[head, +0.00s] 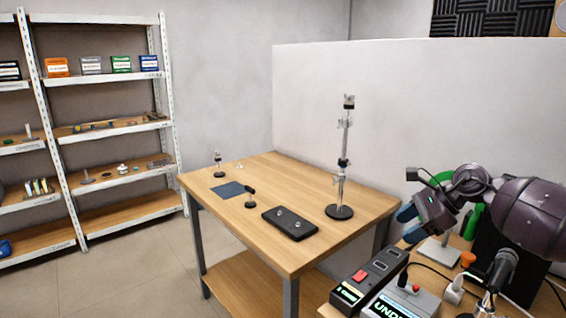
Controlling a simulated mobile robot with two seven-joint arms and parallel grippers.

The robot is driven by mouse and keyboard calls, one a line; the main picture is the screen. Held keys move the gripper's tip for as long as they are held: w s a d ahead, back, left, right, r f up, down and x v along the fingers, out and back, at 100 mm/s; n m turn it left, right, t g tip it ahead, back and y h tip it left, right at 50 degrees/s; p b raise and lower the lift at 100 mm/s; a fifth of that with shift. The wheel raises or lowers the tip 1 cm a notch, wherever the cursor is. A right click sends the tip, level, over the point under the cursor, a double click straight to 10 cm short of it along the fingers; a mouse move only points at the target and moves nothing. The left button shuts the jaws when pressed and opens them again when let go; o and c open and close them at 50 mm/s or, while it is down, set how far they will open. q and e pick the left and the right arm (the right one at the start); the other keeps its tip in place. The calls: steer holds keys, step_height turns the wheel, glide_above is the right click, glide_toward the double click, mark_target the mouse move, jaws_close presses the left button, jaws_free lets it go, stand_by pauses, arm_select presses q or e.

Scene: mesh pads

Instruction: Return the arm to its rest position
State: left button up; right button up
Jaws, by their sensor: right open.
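My right arm comes in from the right edge. Its gripper (412,216) hangs open above the right-hand bench, with its bluish fingers pointing down and left. I see nothing held between the fingers. The wooden table (265,180) stands apart, to the left of the gripper. My left gripper is not in view.
On the table are a tall metal stand (342,170), a black plate (290,223) with small round pieces, a dark blue pad (228,190) and small stands. A power strip (370,278) and a grey box (412,297) lie below the gripper. Shelves (105,130) stand left.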

steer(key=s+a+f+m+t+y, duration=0.3)
steer(key=a+m+t, duration=0.1)
steer(key=a+m, duration=0.3)
steer(key=s+a+f+m+t+y, duration=0.3)
steer(key=a+m+t, duration=0.1)
steer(key=a+m, duration=0.25)
steer(key=s+d+f+m+h, duration=0.5)
steer(key=s+f+m+h, duration=0.3)
steer(key=m, duration=0.7)
steer(key=s+d+f+m+h, duration=0.55)
steer(key=s+m+h, duration=0.35)
steer(key=m, duration=0.7)
steer(key=s+f+m+g+y, duration=0.3)
steer(key=s+m+g, duration=0.55)
steer(key=s, duration=1.35)
steer(key=w+f+t, duration=0.8)
steer(key=f, duration=0.2)
steer(key=shift+w+a+n+t, duration=0.15)
steer(key=shift+a+n+t, duration=0.05)
steer(key=shift+n+t, duration=0.2)
